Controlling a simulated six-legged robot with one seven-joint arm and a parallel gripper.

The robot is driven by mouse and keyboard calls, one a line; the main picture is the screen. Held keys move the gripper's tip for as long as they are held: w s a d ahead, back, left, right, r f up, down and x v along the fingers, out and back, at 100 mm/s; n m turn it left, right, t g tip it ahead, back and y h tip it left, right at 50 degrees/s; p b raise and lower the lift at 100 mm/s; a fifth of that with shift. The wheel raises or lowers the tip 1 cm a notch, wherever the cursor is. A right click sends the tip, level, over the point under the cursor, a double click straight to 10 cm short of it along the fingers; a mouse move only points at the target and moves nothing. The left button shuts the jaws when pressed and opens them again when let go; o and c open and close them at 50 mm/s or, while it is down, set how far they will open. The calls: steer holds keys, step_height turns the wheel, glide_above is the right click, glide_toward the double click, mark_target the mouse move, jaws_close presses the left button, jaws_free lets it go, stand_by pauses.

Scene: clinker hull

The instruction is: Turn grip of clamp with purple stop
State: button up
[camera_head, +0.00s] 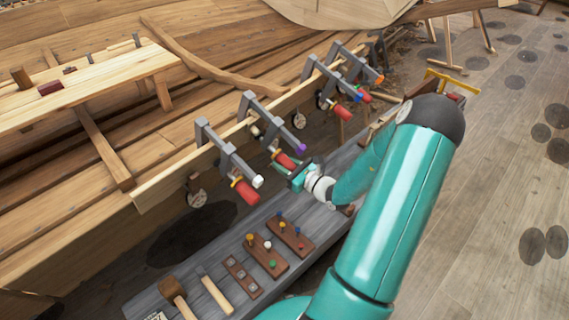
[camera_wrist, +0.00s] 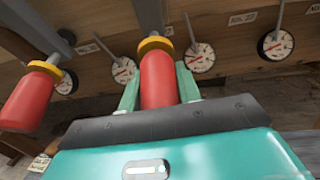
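The clamp with the purple stop (camera_head: 268,121) sits over the plank edge, second from the near end in the head view. Its purple stop (camera_head: 300,149) is at the end of its bar, and its red grip (camera_head: 284,160) hangs below. My gripper (camera_head: 299,174) is at this grip, coming from the lower right. In the wrist view the red grip (camera_wrist: 158,82) with a yellow collar (camera_wrist: 155,43) stands between my two fingers (camera_wrist: 159,88), which appear to touch it on both sides. The purple stop is not visible there.
A neighbouring clamp with a white stop (camera_head: 225,152) stands close by; its red grip (camera_wrist: 30,95) is left in the wrist view. More clamps (camera_head: 340,80) stand farther along. Round dials (camera_wrist: 200,58) line the plank. A grey bench (camera_head: 215,262) with tools lies below.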

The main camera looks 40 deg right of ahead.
steer(key=shift+c, duration=1.4)
steer(key=shift+s+a+m+y, duration=0.1)
steer(key=shift+a+m+y, duration=0.05)
steer(key=shift+m+y, duration=1.45)
steer(key=o, duration=1)
steer(key=v, duration=1.3)
steer(key=shift+s+d, duration=0.25)
steer(key=shift+s, duration=0.1)
